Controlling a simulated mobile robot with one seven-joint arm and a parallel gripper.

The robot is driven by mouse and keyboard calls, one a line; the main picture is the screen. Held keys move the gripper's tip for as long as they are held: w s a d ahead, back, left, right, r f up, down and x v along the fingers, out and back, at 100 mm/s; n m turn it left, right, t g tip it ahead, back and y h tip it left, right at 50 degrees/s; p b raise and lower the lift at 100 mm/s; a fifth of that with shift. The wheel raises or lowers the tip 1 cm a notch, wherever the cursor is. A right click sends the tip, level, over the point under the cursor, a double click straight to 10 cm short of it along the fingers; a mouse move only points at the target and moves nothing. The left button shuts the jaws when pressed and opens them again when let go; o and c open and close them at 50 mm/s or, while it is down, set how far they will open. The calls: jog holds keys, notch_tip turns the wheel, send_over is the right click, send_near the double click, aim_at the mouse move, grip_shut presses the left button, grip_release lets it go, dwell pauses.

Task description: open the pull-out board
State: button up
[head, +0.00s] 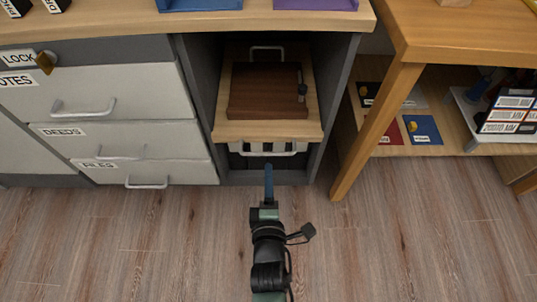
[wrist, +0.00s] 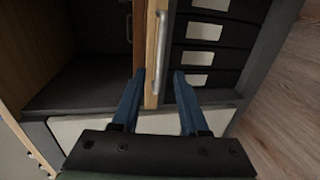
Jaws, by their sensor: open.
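The pull-out board (head: 222,118) is a light wooden shelf in the open desk compartment, under the desktop. A dark brown wooden case (head: 267,90) lies on it. A metal bar handle (head: 267,153) shows at the board's front. In the wrist view the board (wrist: 152,40) appears edge-on and upright, with its handle (wrist: 160,55) along the front edge. My gripper (wrist: 159,74) is open, with one blue finger on each side of the board's edge and handle. Contact is not clear. In the head view my gripper (head: 268,172) is just in front of the handle.
Black boxes with pale labels (wrist: 204,31) sit below the board. Grey drawers (head: 120,95) with handles stand to the left, one with a lock. A wooden table leg (head: 375,130) and a low shelf with cards stand to the right. The floor (head: 130,240) in front is clear.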

aim_at(268, 155)
jog(key=b+x, duration=0.3)
jog(key=x, duration=0.5)
jog(key=shift+w, duration=0.35)
grip_shut()
dwell(1.0)
